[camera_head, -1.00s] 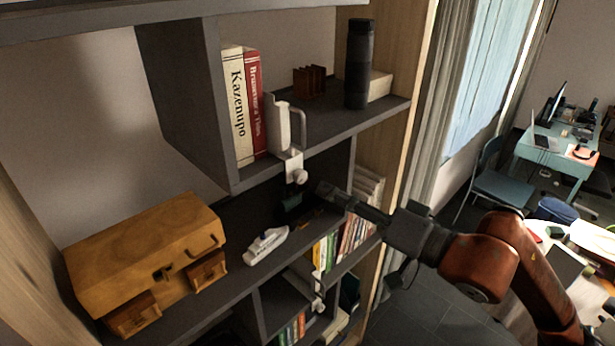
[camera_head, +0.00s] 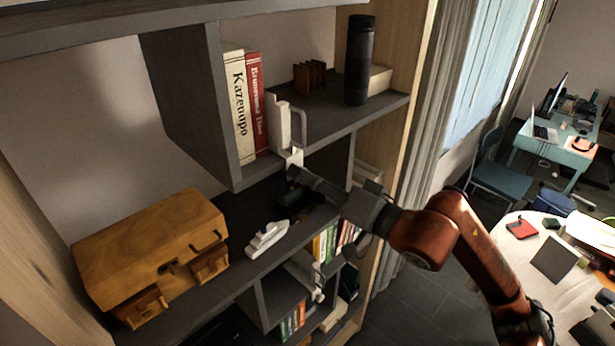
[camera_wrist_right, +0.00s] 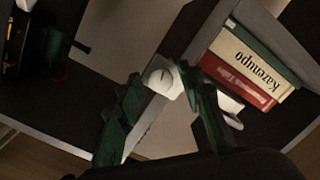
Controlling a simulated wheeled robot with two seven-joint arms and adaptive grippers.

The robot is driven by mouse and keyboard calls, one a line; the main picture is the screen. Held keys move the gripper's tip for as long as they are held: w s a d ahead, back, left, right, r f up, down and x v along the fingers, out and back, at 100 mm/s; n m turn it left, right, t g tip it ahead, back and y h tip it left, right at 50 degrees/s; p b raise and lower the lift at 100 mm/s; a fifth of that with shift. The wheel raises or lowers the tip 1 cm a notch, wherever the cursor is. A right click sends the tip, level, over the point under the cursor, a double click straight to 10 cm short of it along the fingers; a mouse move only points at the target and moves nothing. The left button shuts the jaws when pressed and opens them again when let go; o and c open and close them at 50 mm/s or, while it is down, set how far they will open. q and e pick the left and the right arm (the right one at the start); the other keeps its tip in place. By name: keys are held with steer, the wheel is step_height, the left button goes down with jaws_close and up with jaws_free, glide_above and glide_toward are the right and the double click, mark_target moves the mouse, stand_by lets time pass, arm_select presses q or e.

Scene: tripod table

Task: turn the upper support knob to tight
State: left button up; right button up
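The upper support knob (camera_wrist_right: 162,77) is a round white knob with a slot line across its face, on a white bracket clamped to the shelf edge. The bracket (camera_head: 296,157) shows in the head view just above my right gripper (camera_head: 291,183), which hides the knob there. In the right wrist view my right gripper (camera_wrist_right: 161,78) has its two dark green fingers spread, with the knob between or just beyond the tips. I cannot tell whether a finger touches it. My left gripper is not in view.
A lower white bracket (camera_head: 318,294) sits on a lower shelf edge. A white device (camera_head: 267,238) and a wooden drawer box (camera_head: 150,250) stand on the middle shelf. Books (camera_head: 245,105) and a dark bottle (camera_head: 359,60) stand on the shelf above.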

jaws_close()
steer(key=shift+m+t+h+b, duration=0.15)
steer(key=shift+m+t+b, duration=0.25)
steer(key=shift+m+b, duration=4.7)
steer(key=shift+m+t+h+b, duration=0.15)
steer(key=shift+m+t+b, duration=0.25)
steer(key=shift+m+b, duration=4.65)
steer(key=m+p, duration=0.2)
steer(key=m, duration=0.1)
steer(key=shift+p, duration=0.4)
